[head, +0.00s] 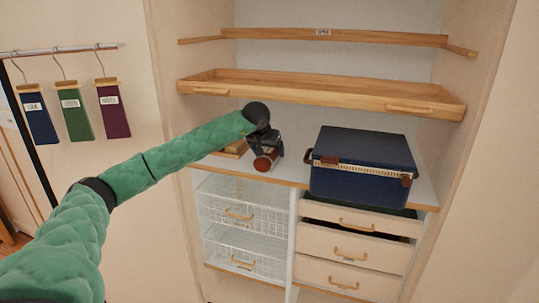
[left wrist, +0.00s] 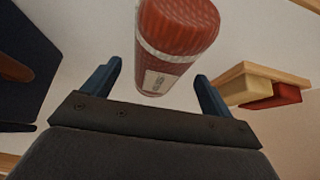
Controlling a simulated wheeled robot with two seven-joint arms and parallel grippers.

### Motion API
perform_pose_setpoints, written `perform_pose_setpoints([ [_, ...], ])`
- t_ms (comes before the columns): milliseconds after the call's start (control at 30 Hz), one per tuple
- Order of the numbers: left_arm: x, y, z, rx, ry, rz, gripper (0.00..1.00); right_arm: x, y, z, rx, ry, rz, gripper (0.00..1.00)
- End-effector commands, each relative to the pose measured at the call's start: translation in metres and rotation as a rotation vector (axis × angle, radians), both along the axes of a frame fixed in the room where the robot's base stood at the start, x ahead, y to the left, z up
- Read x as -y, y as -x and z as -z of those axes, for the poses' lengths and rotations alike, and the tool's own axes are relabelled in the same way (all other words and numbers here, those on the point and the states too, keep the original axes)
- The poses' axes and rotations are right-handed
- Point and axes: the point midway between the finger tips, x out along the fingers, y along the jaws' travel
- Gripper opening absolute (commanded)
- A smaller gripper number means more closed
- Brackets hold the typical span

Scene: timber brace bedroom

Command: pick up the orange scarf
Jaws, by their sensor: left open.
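A rolled orange-red bundle with a pale band and a white label, which looks like the orange scarf (head: 264,163), stands on the white shelf in the head view. In the left wrist view the scarf (left wrist: 180,28) is large and close, ahead of and partly between the two blue fingers. My left gripper (head: 268,151) is open and right at the scarf, hiding part of it in the head view. The left wrist view shows the left gripper (left wrist: 157,85) with its fingers apart; I cannot tell whether either touches the scarf. My right gripper is not in view.
A dark blue lidded box (head: 360,168) stands on the shelf to the right. A wooden piece (head: 236,149) with red and tan items lies left of the scarf. A wooden pull-out tray (head: 320,92) hangs above. Wire baskets (head: 240,212) and drawers (head: 352,250) sit below.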

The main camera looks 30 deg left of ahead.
Motion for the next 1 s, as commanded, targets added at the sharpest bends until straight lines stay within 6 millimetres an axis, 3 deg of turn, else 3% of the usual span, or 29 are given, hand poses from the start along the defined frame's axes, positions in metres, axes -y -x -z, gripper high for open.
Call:
perform_pose_setpoints([
  [200,-0.003,-0.012,0.019,-0.001,0.001,0.001,0.85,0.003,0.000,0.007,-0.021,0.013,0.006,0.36],
  [400,-0.003,-0.013,0.020,0.000,0.001,0.001,0.85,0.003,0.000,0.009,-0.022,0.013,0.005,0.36],
  [667,-0.003,-0.013,0.020,0.000,0.001,0.001,0.36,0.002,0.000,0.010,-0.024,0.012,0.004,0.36],
  [1000,-0.004,-0.012,0.017,0.001,0.000,-0.001,0.34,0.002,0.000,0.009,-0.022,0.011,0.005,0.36],
])
